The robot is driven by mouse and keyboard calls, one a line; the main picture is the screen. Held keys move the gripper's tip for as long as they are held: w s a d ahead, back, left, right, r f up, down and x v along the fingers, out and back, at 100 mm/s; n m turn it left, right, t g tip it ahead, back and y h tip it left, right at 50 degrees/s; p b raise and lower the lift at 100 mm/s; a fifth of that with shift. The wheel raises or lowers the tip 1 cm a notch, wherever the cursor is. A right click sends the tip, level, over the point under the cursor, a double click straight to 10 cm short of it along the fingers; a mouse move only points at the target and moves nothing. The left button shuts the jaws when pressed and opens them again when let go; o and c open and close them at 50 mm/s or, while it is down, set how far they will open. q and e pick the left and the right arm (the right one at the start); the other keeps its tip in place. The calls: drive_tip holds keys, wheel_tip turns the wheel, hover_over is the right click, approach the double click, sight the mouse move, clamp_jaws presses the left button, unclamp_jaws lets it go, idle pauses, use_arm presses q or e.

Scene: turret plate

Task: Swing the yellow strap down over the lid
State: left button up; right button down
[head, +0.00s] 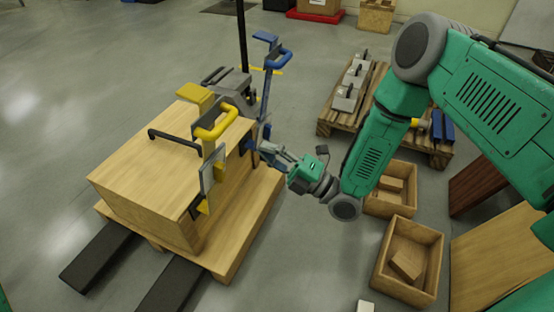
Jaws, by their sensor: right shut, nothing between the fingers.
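The yellow strap (219,128) stands raised at the near right edge of the wooden box, with its looped handle at the top and a grey plate (208,172) below it. The flat wooden lid (150,168) has a black bar handle (172,137) on top. A blue strap (267,85) with a blue handle stands upright behind the yellow one. My right gripper (266,149) is shut and empty, right of the box, near the lower part of the blue strap. I cannot tell if it touches it. My left gripper is out of view.
The box stands on a wooden pallet (238,245) with two dark fork bars (98,257) in front. Open wooden bins (408,262) and a pallet with grey blocks (350,84) lie to the right. A black post (242,35) rises behind. The floor at left is clear.

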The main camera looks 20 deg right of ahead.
drive_tip(key=b+x, duration=0.1)
drive_tip(key=x, duration=0.6)
drive_tip(key=shift+w+a, duration=0.2)
drive_tip(key=shift+a, duration=0.15)
